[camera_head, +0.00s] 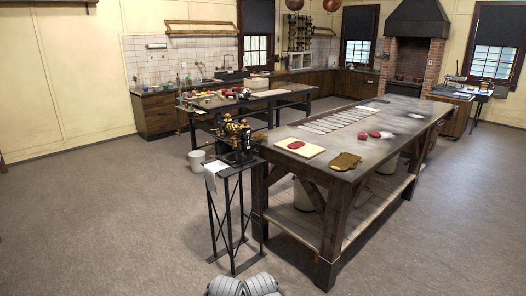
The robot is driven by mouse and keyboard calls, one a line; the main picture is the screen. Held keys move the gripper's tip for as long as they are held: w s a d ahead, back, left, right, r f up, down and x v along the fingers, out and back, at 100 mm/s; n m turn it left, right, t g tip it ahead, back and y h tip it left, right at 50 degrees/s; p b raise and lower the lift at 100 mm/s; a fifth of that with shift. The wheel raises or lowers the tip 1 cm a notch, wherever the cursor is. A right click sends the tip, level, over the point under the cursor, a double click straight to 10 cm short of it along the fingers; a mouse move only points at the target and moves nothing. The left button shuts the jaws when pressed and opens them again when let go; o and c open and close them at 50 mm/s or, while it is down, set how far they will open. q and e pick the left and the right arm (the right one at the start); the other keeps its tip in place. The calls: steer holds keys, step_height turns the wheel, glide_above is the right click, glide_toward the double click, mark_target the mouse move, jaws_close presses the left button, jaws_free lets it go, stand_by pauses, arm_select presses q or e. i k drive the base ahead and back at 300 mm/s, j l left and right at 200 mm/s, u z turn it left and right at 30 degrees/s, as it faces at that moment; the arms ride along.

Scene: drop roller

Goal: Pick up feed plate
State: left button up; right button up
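No part is clearly recognisable as the feed plate at this distance. A brass and dark roller machine (236,140) stands on a tall black metal stand (229,215) at the left end of the large wooden table (335,178). A flat, brownish-gold object (345,161) lies near that table's front corner; I cannot tell what it is. Beside it lies a cream board (313,152) with a red piece (296,145) on it. Neither of my grippers is in view.
Several pale strips and two red lumps (375,134) lie farther back on the table. A second cluttered table (262,97) stands behind. A white cloth (214,172) hangs from the stand, with a white bucket (197,160) behind. The floor in front and at right is clear.

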mark_target(344, 161)
steer(key=i+z, duration=0.15)
steer(key=i, duration=0.35)
steer(key=i+j+z, duration=0.15)
steer(key=i, duration=0.3)
steer(key=i+j+z, duration=0.1)
steer(key=i, duration=0.35)
steer(key=i+j+z, duration=0.15)
steer(key=i, duration=0.3)
steer(key=i+j+z, duration=1.25)
steer(key=j, duration=0.35)
steer(key=i, duration=0.05)
